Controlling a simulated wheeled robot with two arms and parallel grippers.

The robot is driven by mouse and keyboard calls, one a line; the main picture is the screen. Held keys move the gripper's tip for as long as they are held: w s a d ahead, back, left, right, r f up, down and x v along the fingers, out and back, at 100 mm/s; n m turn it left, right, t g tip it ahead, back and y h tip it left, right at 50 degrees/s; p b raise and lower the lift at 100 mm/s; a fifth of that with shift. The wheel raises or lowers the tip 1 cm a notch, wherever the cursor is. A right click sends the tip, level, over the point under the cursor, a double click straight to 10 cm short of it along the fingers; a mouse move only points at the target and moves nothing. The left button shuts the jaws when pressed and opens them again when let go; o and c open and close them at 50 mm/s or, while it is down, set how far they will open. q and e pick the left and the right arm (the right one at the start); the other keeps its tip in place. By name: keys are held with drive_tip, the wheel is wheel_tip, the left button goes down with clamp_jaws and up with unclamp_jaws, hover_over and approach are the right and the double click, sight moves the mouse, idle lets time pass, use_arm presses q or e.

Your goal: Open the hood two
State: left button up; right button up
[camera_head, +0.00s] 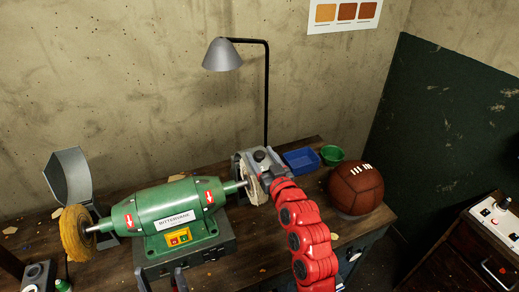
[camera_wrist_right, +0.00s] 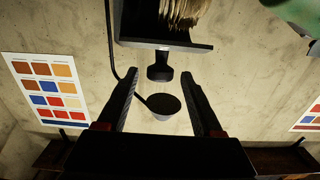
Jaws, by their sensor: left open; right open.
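The green polishing machine (camera_head: 180,212) stands on the workbench with a yellow wheel (camera_head: 76,232) at left and a pale wheel (camera_head: 252,182) at right. The grey left hood (camera_head: 68,176) stands raised behind the yellow wheel. The right hood (camera_head: 240,166) sits by the pale wheel; in the right wrist view it shows as a dark plate (camera_wrist_right: 140,43) with a black knob (camera_wrist_right: 160,66). My right gripper (camera_wrist_right: 160,79) is open, its fingers either side of the knob's end, with no contact visible.
A lamp (camera_head: 222,56) rises behind the machine. A blue tray (camera_head: 301,160), a green bowl (camera_head: 332,154) and a brown leather ball (camera_head: 356,188) are to the right of my red right arm. A control box (camera_head: 38,275) is at lower left.

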drive_tip(key=shift+x, duration=0.8)
drive_tip(key=shift+f, duration=0.1)
clamp_jaws()
idle(0.9)
